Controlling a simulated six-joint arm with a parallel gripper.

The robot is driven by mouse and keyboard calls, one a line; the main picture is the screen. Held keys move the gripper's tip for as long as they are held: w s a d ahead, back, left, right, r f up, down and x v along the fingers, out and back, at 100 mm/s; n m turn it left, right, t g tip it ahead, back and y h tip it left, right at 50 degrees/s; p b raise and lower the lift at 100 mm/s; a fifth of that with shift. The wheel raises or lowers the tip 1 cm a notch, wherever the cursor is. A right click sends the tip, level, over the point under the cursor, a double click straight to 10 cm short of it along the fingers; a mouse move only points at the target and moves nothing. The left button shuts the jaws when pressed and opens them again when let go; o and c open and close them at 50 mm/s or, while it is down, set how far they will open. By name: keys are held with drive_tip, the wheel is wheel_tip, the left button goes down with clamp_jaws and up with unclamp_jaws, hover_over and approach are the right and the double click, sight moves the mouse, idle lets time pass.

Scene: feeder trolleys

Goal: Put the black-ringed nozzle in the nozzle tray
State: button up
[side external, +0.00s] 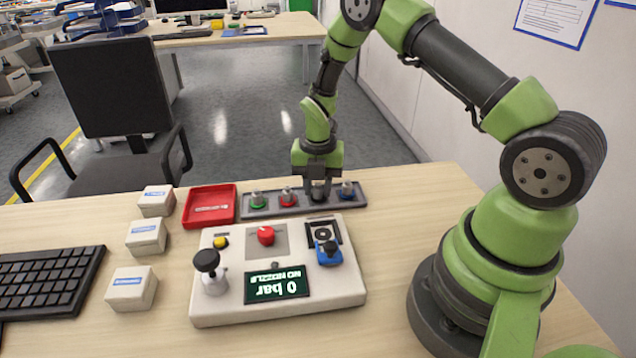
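My gripper (318,182) points straight down at a long dark grey holder (272,212) on the table. A dark nozzle (318,192) stands in the holder right under and between my fingertips. It looks like the black-ringed one, but the fingers partly hide it. I cannot tell whether the fingers are closed on it. A green-ringed nozzle (258,200) and a red-ringed nozzle (288,197) stand to its left, and a blue-ringed nozzle (347,190) to its right. A shallow, empty red tray (209,222) with a small white label lies left of the holder.
A white console (205,315) stands in front of the holder, with a red knob (266,236), a black-topped lever (208,262), a blue fitting (328,253) and a display (276,284) reading "0 bar, NO NOZZLE". Three small labelled boxes (146,237) and a keyboard (48,282) are left.

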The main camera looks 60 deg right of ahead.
drive_tip(key=shift+o, duration=1)
wheel_tip(320, 180, up, 12)
wheel_tip(320, 180, up, 9)
drive_tip(key=m+t, duration=0.2)
drive_tip(key=m, duration=0.5)
hover_over(318, 184)
drive_tip(key=s+a, duration=0.3)
drive_tip(key=a, duration=0.1)
drive_tip(key=s+a+r+m+t+y, duration=0.1)
drive_tip(key=s+a+r+m+t, duration=0.1)
drive_tip(key=s+m, duration=0.6)
drive_tip(key=s+a+r+m+t+y, duration=0.1)
drive_tip(key=s+a+r+m+t, duration=0.2)
drive_tip(key=m, duration=1)
drive_tip(key=s+a+r, duration=0.2)
drive_tip(key=s+r, duration=0.1)
drive_tip(key=s, duration=0.1)
drive_tip(key=shift+s+r, duration=0.3)
drive_tip(key=shift+s, duration=0.1)
